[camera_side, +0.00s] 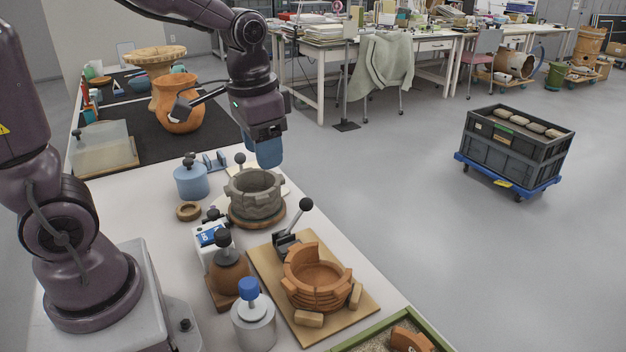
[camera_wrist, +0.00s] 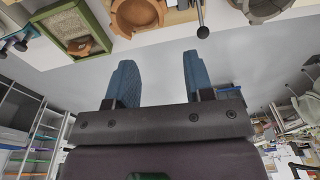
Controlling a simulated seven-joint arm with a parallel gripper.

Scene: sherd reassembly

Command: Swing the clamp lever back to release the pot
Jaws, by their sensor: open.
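The terracotta pot (camera_side: 316,278), with a broken stepped rim, sits on a wooden board among small wooden blocks. The clamp lever (camera_side: 297,220) stands behind it, slanting up to the right and ending in a black ball knob. In the wrist view the pot (camera_wrist: 138,14) is at the top, and the lever's knob (camera_wrist: 203,32) hangs to its right. My gripper (camera_side: 268,155) has blue fingers and is in the air beyond the lever, above the grey pot. Its fingers (camera_wrist: 158,60) are apart with nothing between them. Where the clamp presses on the pot is unclear.
A grey pot (camera_side: 255,193) stands just nearer than my gripper. A brown dome with a black knob (camera_side: 228,270), a grey jar with a blue cap (camera_side: 253,320) and a green-framed sand tray (camera_side: 345,346) crowd the table. Open floor lies to the right.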

